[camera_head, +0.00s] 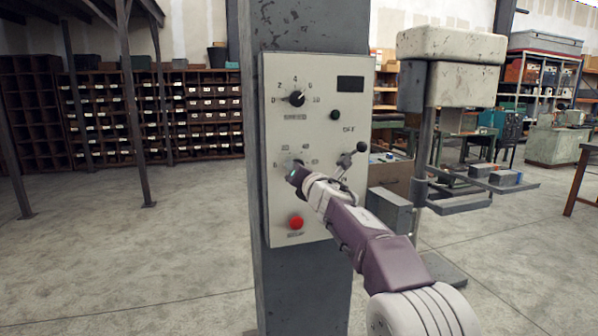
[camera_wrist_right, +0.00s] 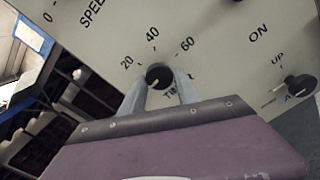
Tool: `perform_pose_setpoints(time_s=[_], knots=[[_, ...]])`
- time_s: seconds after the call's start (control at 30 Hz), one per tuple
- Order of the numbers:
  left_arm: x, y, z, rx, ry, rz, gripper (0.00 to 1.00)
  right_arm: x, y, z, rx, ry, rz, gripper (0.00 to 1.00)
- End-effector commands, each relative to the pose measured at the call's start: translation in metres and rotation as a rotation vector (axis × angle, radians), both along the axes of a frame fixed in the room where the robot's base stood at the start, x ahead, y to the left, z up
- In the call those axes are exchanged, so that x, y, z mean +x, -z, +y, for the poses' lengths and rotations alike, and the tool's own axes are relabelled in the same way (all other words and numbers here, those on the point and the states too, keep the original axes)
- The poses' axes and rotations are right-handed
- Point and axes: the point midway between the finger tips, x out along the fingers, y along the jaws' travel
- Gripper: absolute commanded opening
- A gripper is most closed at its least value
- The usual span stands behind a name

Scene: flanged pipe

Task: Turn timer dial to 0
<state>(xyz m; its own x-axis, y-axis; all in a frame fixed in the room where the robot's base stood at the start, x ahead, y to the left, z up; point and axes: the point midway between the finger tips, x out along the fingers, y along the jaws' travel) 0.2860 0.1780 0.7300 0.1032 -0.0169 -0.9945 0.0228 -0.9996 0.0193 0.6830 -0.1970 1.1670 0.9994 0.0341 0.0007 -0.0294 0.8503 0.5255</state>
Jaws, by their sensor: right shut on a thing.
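The timer dial (camera_wrist_right: 159,75) is a small black knob on the light control panel (camera_head: 343,219), below the speed dial (camera_head: 297,98). In the right wrist view the marks 20, 40 and 60 show around it, and its word label is partly covered. A small light mark shows on the knob's lower left; the exact setting is hard to read. My right gripper (camera_wrist_right: 161,84) has one finger on each side of the knob and is shut on it. In the head view this gripper (camera_head: 296,173) mostly covers the dial. My left gripper is not in view.
A black-knobbed lever (camera_head: 361,147) sticks out right of the dial, close to my right arm. A red button (camera_head: 295,222) is below. The panel is on a grey column (camera_head: 305,290). A drill-like machine (camera_head: 450,45) stands to the right; open floor lies left.

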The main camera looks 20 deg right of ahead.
Motion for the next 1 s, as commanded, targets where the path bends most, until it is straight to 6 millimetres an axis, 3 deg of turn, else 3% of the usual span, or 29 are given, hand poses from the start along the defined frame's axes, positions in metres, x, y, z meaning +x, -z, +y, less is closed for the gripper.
perform_pose_setpoints(time_s=[0.33, 0.37, 0.4, 0.77, 1.0], knots=[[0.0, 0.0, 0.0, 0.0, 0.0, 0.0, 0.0, 0.001, 0.004, 0.0, -0.002, -0.001, 0.007, 0.0], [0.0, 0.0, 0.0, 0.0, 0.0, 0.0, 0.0, 0.001, 0.004, 0.0, -0.002, -0.001, 0.007, 0.46], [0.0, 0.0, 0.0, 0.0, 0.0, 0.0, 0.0, 0.001, 0.004, 0.0, -0.002, 0.0, 0.006, 0.57], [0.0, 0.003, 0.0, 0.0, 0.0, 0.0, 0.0, -0.003, 0.002, 0.0, -0.001, 0.0, 0.001, 0.58], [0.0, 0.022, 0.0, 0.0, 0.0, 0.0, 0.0, -0.048, 0.004, -0.002, -0.001, 0.0, 0.0, 0.58]])
